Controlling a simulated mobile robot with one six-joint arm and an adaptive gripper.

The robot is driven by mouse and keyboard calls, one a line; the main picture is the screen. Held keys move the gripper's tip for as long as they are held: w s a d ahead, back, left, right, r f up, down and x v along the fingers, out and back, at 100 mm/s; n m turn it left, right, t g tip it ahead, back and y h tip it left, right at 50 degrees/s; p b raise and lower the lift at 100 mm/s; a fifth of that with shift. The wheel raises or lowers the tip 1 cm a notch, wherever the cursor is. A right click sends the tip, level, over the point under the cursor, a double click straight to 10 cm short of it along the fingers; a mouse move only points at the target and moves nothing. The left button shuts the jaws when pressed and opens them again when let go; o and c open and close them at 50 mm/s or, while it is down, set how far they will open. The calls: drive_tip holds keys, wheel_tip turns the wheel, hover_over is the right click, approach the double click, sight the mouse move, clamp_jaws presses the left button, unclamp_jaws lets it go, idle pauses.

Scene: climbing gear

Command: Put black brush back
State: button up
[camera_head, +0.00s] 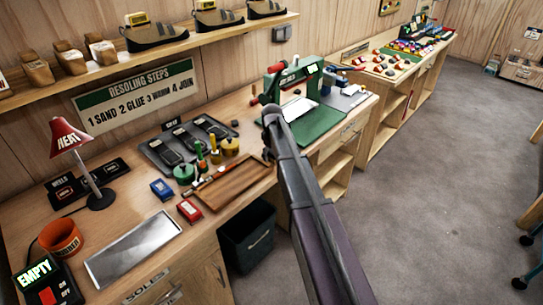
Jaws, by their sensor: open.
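I cannot make out a black brush for certain. A green pot (184,174) and a yellow pot (230,147) stand near the middle of the workbench. A green-handled tool (200,152) and a yellow-handled tool (214,145) stand upright between them; their lower ends are too small to tell. My arm reaches in from the lower right, and my gripper (270,118) is open over the bench, right of the pots. It partly hides the bench edge.
A dark tray with black soles (176,150) lies behind the pots. A green machine (292,82) stands right of my gripper. A dark bin (247,240) stands below.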

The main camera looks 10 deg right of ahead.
drive_tip(key=shift+r, duration=0.15)
wheel_tip(320, 180, up, 12)
drive_tip(key=p, duration=1.2)
idle(0.9)
drive_tip(key=s+m, duration=0.7)
drive_tip(key=s, duration=2.2)
drive_tip(key=shift+a, duration=0.1)
